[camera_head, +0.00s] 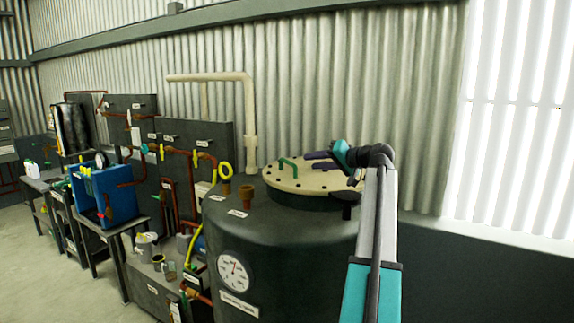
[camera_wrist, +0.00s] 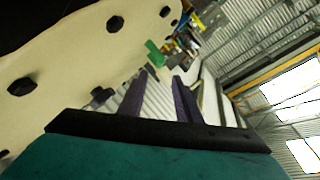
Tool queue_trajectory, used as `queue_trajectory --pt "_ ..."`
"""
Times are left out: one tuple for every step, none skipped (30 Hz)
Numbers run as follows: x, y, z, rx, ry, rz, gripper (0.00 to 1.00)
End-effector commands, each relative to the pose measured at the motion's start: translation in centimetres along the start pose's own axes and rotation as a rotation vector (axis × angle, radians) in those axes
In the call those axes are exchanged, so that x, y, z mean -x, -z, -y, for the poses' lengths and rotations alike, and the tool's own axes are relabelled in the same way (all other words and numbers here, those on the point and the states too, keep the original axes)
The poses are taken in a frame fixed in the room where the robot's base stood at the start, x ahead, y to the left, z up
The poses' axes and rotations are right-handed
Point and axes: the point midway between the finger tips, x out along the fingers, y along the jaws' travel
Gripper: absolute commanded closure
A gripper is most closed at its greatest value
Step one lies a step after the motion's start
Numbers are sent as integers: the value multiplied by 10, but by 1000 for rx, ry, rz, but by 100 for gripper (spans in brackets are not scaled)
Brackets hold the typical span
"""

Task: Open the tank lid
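The dark green tank (camera_head: 285,250) stands in the middle of the head view. Its cream round lid (camera_head: 310,182) lies on top, with dark bolts around the rim; the lid (camera_wrist: 60,60) fills the left of the wrist view. A green handle (camera_head: 288,168) stands on the lid's left part; the handle (camera_wrist: 155,54) shows just beyond the fingertips in the wrist view. My gripper (camera_head: 308,160) reaches over the lid from the right, its purple fingers pointing left toward the handle. In the wrist view the fingers (camera_wrist: 163,77) are apart with nothing between them.
A cream pipe (camera_head: 248,110) rises behind the tank. A yellow ring (camera_head: 225,171) and brown fittings (camera_head: 246,194) are left of the lid. A gauge (camera_head: 234,271) is on the tank's front. Workbenches with a blue container (camera_head: 105,195) stand further left. A corrugated wall is behind.

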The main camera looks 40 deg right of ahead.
Motion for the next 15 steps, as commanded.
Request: queue_trajectory --pt "-3 0 1 0 1 1 69" --pt "-6 0 1 0 1 2 69" --pt "-9 0 2 0 1 3 69" --pt "-12 0 2 0 1 3 69" --pt "-15 0 2 0 2 3 69" --pt "-20 0 3 0 2 3 69" --pt "-23 1 3 0 2 3 69" --pt "-27 0 3 0 2 3 69" --pt "-33 1 3 0 2 4 69" --pt "-37 1 3 0 2 4 69" --pt "-42 1 3 0 3 4 69" --pt "-48 1 4 0 3 4 69" --pt "-52 1 4 0 3 4 69" --pt "-56 1 4 0 3 4 69" --pt "-62 1 4 1 3 4 69"
